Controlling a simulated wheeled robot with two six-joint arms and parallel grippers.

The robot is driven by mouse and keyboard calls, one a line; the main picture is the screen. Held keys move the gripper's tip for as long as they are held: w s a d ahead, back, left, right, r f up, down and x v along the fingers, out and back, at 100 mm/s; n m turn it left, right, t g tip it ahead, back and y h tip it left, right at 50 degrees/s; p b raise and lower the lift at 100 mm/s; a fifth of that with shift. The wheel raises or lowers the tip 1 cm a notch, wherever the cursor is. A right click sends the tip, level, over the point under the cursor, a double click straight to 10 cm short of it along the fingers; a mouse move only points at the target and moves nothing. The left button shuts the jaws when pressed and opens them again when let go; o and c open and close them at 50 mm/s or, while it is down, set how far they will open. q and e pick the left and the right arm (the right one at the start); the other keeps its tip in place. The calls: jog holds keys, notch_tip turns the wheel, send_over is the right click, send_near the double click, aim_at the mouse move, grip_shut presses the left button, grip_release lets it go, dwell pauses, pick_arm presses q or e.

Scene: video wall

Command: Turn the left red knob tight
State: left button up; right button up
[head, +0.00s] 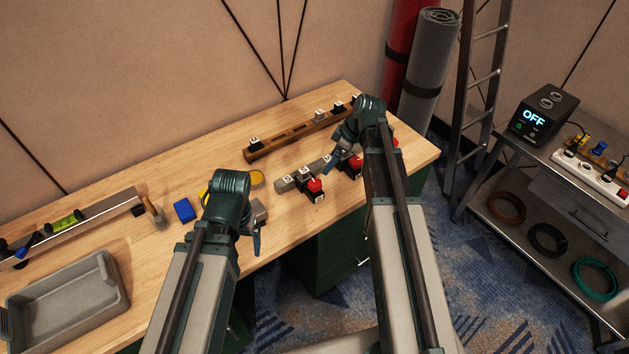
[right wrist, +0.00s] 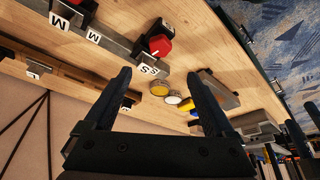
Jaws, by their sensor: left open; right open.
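The left red knob (head: 314,185) sits on a black block at the front of the workbench, beside a grey rail with white "S" labels. It also shows in the right wrist view (right wrist: 154,44), beyond the fingertips and apart from them. A second red knob (head: 354,162) is to its right, partly covered by my right arm. My right gripper (head: 338,160) is open and empty above the bench; its two spread fingers show in the right wrist view (right wrist: 161,86). My left gripper (head: 258,238) is at the bench's front edge, left of the left knob, open, with its fingers partly hidden.
A wooden rail (head: 290,141) with lettered black blocks lies behind the knobs. A blue block (head: 184,210) and a yellow-topped round tin (head: 257,180) are to the left. A grey tray (head: 70,300) is at far left. A side table holds a box reading "OFF" (head: 541,113).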

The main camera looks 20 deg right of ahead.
aim_at(315, 183)
jog(key=b+x, duration=1.2)
jog(key=x, duration=0.1)
jog(key=shift+f, duration=0.3)
jog(key=c, duration=1.4)
